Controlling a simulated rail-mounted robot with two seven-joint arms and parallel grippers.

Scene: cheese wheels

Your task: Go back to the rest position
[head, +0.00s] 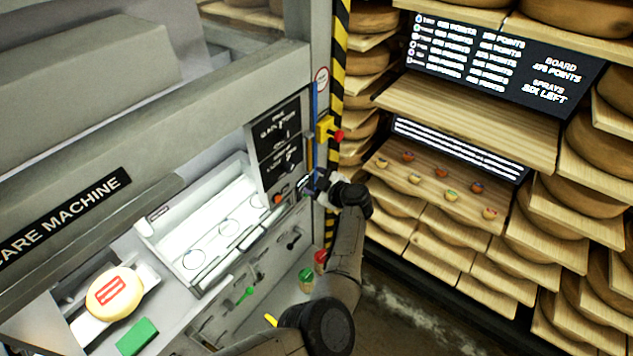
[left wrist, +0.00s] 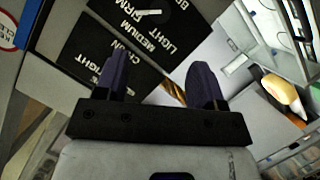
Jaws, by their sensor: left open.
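My left gripper (head: 305,184) is at the right end of the care machine's front, close to the black dial panel (head: 278,140). In the left wrist view its two dark fingers (left wrist: 157,78) stand apart with nothing between them. The dial panel, with words such as "FIRM" and "MEDIUM" (left wrist: 125,45), lies behind the fingers. Whether the fingers touch the machine I cannot tell. My left arm reaches up from the bottom of the head view. My right gripper does not show.
A cheese wheel with a red mark (head: 115,291) sits at the machine's lower left, near a green block (head: 137,337). A lit white tray (head: 188,277) is in the middle. A yellow box with a red button (head: 327,131) is just above my gripper. Shelves of cheese (head: 470,110) stand right.

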